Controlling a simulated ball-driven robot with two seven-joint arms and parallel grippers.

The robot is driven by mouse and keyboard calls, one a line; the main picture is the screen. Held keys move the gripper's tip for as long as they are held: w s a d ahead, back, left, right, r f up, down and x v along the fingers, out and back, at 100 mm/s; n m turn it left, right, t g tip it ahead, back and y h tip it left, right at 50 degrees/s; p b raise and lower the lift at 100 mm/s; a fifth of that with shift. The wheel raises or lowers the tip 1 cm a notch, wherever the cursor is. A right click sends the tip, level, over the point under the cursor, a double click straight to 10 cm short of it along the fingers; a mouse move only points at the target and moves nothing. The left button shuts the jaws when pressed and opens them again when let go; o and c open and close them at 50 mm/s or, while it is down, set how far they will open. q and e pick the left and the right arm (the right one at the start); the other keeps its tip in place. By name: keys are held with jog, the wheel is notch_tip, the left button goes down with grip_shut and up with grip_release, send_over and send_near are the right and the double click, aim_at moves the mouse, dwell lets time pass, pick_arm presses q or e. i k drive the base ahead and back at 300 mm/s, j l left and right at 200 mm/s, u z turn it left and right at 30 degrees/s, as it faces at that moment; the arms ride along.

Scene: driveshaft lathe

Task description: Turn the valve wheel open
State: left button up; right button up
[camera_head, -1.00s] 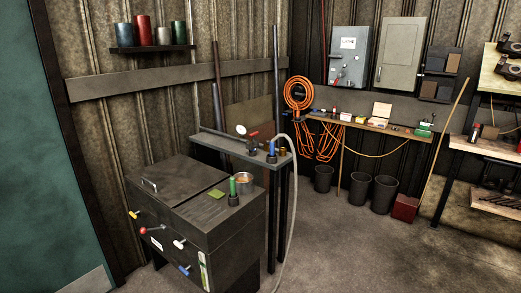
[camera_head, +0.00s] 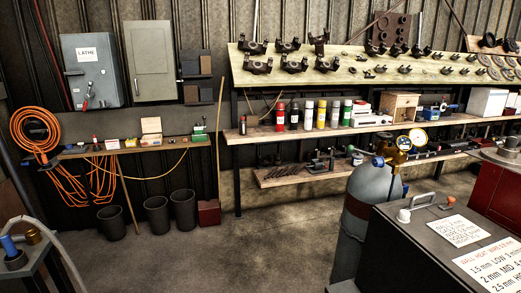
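A grey gas cylinder (camera_head: 370,190) stands on the floor at the right of the head view, partly behind a dark cabinet. How far any wheel is turned cannot be seen. Neither of my grippers is in view.
The dark cabinet (camera_head: 425,245), with paper signs on top, blocks the cylinder's lower right side. Shelves (camera_head: 300,134) with bottles and metal parts line the back wall. Black bins (camera_head: 157,216) stand at the left. The concrete floor (camera_head: 255,250) in the middle is clear.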

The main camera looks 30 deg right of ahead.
aim_at(382, 135)
jog(key=i+j+z, duration=0.1)
jog(key=i+z, duration=0.35)
jog(key=i, duration=1.2)
jog(key=i+z, duration=0.3)
jog(key=i, duration=0.15)
jog(key=i+z, duration=0.35)
jog(key=i, duration=0.15)
jog(key=i+j+z, duration=0.3)
jog(key=i, duration=0.15)
jog(key=i+j+z, duration=0.15)
jog(key=i+z, duration=0.2)
jog(key=i, duration=0.15)
